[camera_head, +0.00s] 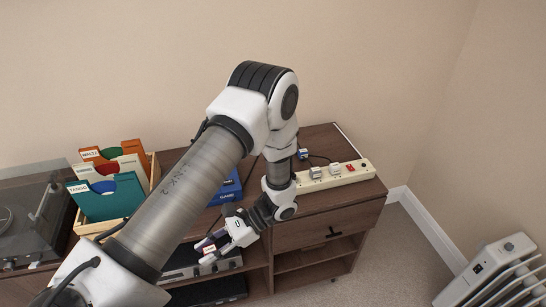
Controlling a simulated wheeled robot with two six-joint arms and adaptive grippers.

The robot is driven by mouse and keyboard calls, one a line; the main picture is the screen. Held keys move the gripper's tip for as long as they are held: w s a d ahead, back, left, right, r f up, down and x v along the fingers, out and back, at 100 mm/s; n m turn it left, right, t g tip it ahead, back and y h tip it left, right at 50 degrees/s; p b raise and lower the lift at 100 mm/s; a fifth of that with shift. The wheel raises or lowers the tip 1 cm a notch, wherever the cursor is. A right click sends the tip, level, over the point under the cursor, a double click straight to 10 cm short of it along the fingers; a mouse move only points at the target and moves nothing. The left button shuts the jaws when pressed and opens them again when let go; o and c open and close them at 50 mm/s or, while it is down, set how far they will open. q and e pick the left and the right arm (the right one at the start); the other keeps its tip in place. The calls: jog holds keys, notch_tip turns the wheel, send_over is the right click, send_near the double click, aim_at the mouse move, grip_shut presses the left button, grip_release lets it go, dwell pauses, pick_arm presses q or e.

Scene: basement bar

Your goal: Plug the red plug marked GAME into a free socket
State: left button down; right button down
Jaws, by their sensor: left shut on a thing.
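My left gripper (208,250) reaches down in front of the cabinet's front edge, to the left of and below the power strip. I cannot tell which sockets are free. My right gripper is not in view.
A blue box (229,189) stands behind my left arm. A wooden crate of record sleeves (108,196) and a turntable (30,215) are at the left. A blue-and-white plug (302,153) with a dark cable lies behind the strip. A white heater (495,272) stands at the lower right.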

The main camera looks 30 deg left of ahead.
pick_arm(q)
jog(key=w+a+m+t+y, duration=0.35)
jog(key=w+m+t, duration=0.2)
jog(key=w, duration=0.25)
jog(key=w+a+m+t+y, duration=0.3)
jog(key=w+a+m+t, duration=0.25)
jog(key=w, duration=0.25)
jog(key=w+d+r+m+t+h, duration=0.1)
jog(key=w+d+r+m+t, duration=0.15)
jog(key=w, duration=0.35)
jog(key=w+d+r+m+t+h+b, duration=0.1)
jog(key=w+m+t, duration=0.3)
jog(key=w, duration=0.1)
jog(key=w+d+r+m+t+h, duration=0.1)
jog(key=w+d+m+t, duration=0.15)
jog(key=w, duration=0.35)
jog(key=shift+t, duration=0.4)
jog(key=f+b, duration=0.4)
jog(key=f, duration=0.3)
jog(key=shift+a+b, duration=0.2)
jog(key=shift+b, duration=0.15)
jog(key=shift+f, duration=0.15)
jog(key=shift+s+d, duration=0.25)
